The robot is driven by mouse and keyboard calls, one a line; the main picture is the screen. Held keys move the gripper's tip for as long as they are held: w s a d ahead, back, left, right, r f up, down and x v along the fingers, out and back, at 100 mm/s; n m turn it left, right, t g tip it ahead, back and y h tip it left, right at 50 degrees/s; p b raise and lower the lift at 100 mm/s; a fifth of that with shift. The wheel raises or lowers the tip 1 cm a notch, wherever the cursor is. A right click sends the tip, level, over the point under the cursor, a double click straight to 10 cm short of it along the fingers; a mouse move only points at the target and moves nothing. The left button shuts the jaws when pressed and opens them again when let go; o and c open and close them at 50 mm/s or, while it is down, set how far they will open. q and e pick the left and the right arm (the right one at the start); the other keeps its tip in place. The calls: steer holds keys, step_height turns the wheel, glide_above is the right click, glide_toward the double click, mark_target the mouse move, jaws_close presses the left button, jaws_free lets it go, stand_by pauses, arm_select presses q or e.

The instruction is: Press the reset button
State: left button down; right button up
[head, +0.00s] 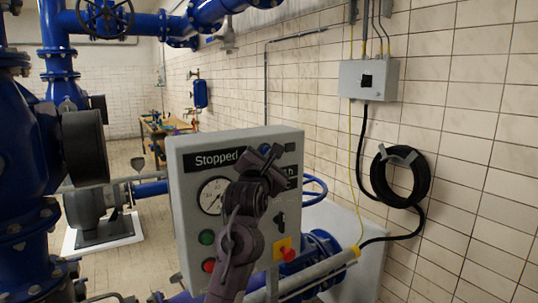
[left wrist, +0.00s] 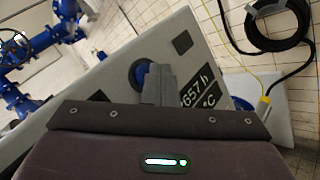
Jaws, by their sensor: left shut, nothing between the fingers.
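A grey control panel (head: 183,160) stands in the middle of the head view, with a "Stopped" display at its top. In the left wrist view the panel (left wrist: 110,75) is tilted, and a blue round button (left wrist: 138,73) in a dark ring shows on it, partly covered by my fingers. No label on it is readable. My left gripper (head: 265,158) is shut and empty in front of the panel's upper part, hiding the blue button in the head view. In the left wrist view the gripper's fingers (left wrist: 158,84) overlap the button's right side; whether they touch it I cannot tell.
The panel also carries a gauge (head: 212,196), a green button (head: 206,237), a red button (head: 209,265), a black switch (head: 279,222) and a red mushroom button (head: 288,254) on yellow. Blue pipes (head: 25,170) stand left. A coiled black hose (head: 427,180) hangs on the tiled wall.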

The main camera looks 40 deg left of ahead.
arm_select(q)
steer(key=s+d+p, duration=0.1)
steer(key=s+d, duration=0.1)
steer(key=d, duration=0.3)
steer(key=shift+s+d, duration=0.2)
steer(key=shift+d, duration=0.05)
stand_by(0.8)
